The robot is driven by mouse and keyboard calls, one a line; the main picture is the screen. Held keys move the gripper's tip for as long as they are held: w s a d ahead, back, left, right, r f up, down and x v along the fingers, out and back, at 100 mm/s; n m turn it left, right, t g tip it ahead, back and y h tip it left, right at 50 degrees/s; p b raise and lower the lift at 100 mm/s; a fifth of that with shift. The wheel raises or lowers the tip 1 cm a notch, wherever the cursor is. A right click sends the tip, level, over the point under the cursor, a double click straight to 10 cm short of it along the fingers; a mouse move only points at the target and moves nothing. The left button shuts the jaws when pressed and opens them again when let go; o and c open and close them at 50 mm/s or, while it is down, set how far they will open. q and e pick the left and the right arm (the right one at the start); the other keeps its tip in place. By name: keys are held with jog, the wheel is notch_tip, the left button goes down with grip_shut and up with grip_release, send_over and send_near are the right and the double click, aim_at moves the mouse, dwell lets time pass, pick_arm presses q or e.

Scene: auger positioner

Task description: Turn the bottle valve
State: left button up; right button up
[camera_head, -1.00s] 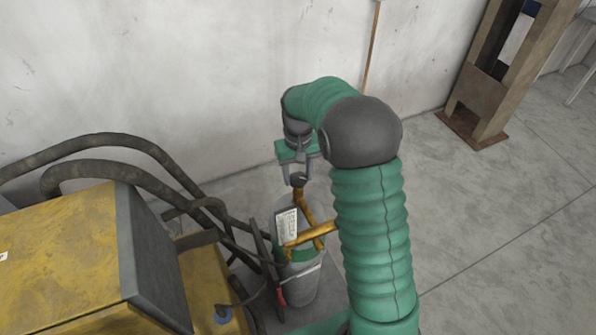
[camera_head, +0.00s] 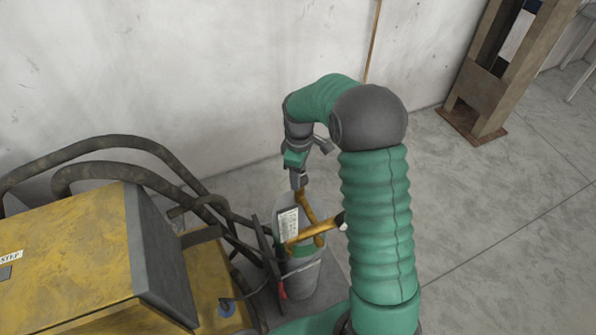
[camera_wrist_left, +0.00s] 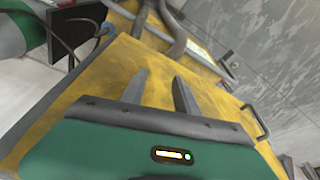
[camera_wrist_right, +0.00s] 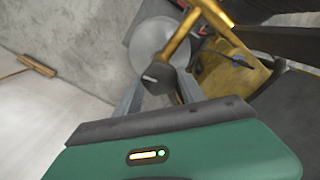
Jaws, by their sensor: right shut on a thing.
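The grey bottle (camera_head: 304,283) with a green band stands beside the yellow machine, and brass-coloured pipes rise at its top. My right gripper (camera_head: 299,182) reaches down over it from above.
The yellow machine (camera_head: 65,255) fills the lower left, with thick dark hoses (camera_head: 120,145) looping behind it. A pale wall (camera_head: 180,70) stands behind. A brown metal stand (camera_head: 490,80) is at upper right. The floor on the right is clear.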

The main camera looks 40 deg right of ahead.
jog(key=n+p, duration=0.1)
jog(key=n, duration=0.3)
jog(key=shift+s+n+p, duration=0.15)
jog(key=shift+n+p, duration=0.25)
jog(key=shift+f, duration=0.1)
jog(key=o, duration=1.2)
jog(key=shift+o, duration=0.7)
jog(key=shift+d, duration=0.2)
jog(key=shift+r, duration=0.3)
notch_tip(320, 180, up, 16)
jog(key=b, duration=0.2)
jog(key=shift+b, duration=0.35)
